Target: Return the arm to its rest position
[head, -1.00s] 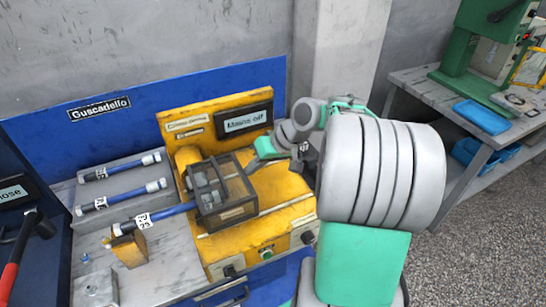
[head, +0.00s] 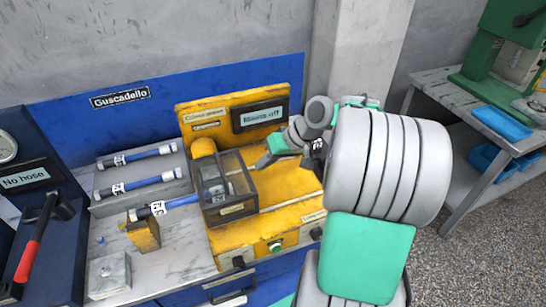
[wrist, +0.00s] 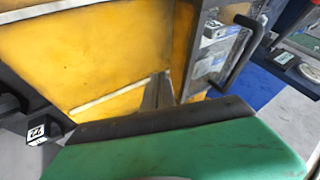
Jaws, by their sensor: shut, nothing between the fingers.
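My arm, grey and green, stands at the right of the yellow machine in the head view. My gripper (head: 268,158) is over the machine's yellow bed, just right of the clear-walled box; it is small there and partly hidden by my arm. In the wrist view my gripper (wrist: 158,88) shows its dark fingers together, with nothing between them, in front of the yellow surface. The yellow machine (head: 285,185) carries a dark-framed clear box (head: 236,210) with a blue hose (head: 180,202) running into its left side. The machine's display (head: 261,115) appears to read "Mains off".
Two more blue hoses lie on the grey rack (head: 180,188) at the left. A panel reading "No hose" (head: 25,179) and a red-handled lever (head: 30,255) stand at far left. A bench (head: 460,180) with a green press and blue trays is at right. Open floor shows at lower right.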

